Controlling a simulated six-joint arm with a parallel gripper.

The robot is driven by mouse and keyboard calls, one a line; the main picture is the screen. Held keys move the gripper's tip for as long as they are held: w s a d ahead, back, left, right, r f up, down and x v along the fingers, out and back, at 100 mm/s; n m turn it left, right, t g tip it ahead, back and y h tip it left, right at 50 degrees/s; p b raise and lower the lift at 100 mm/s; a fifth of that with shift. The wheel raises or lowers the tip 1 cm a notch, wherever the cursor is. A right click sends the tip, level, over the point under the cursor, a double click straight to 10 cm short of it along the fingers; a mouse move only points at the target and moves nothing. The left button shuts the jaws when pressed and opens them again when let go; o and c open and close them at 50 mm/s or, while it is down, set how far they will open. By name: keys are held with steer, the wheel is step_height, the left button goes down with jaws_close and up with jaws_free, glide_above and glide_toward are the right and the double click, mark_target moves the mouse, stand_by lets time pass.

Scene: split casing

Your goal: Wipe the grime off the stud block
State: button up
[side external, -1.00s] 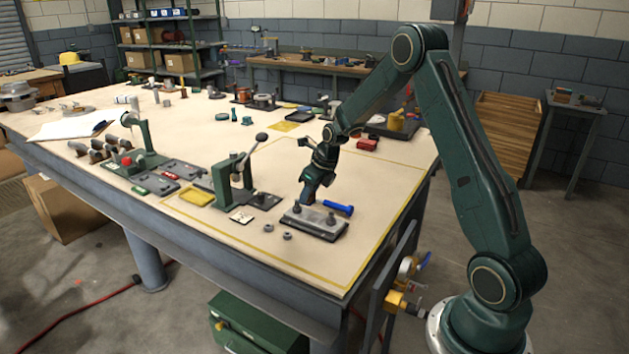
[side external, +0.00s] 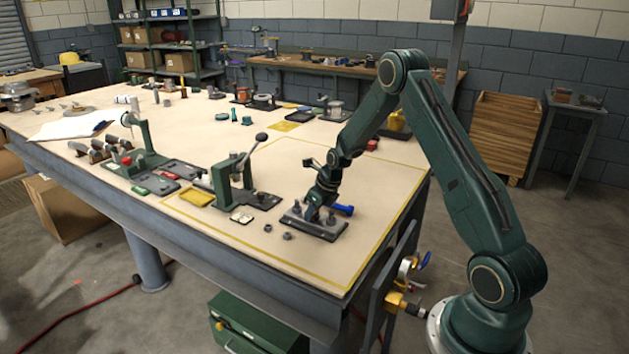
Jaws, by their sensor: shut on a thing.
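The stud block (side external: 326,232) is a grey plate with upright studs on a dark base, near the front of the marked bench area. My gripper (side external: 315,204) points down over the block's middle, between studs. It is shut on a small blue-grey piece (side external: 312,213), possibly a wiping cloth, which is at or just above the block's top. I cannot tell whether they touch. The gripper hides part of the block, and any grime is too small to make out.
A blue-handled thing (side external: 343,209) lies just behind the block. Two nuts (side external: 287,236) lie in front of it. A green lever press (side external: 233,180) and a yellow tray (side external: 196,196) stand to the left. The bench right of the block is clear.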

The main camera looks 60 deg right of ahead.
steer(key=shift+d, duration=0.9)
steer(key=shift+a, duration=2)
steer(key=shift+a+r, duration=0.1)
steer(key=shift+r, duration=0.05)
step_height(320, 180, up, 8)
steer(key=shift+s, duration=0.1)
